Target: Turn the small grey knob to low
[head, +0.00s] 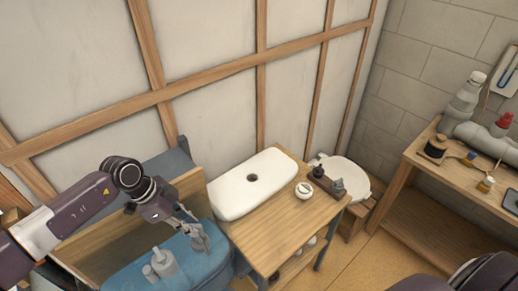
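A small dark grey knob-like piece (338,186) stands on the right end of a brown block (323,183), at the right side of the wooden counter (270,236). A darker round piece (318,172) stands at the block's other end. I cannot read any marking or setting on them. My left gripper (201,241) hangs over the blue tub, left of the counter and well apart from the block. Its fingers point down and right, with no held thing visible; their gap is too small to judge. My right gripper is not in view.
A white basin (252,184) sits on the counter, with a round white dial-like piece (304,191) beside it. The floor between is clear.

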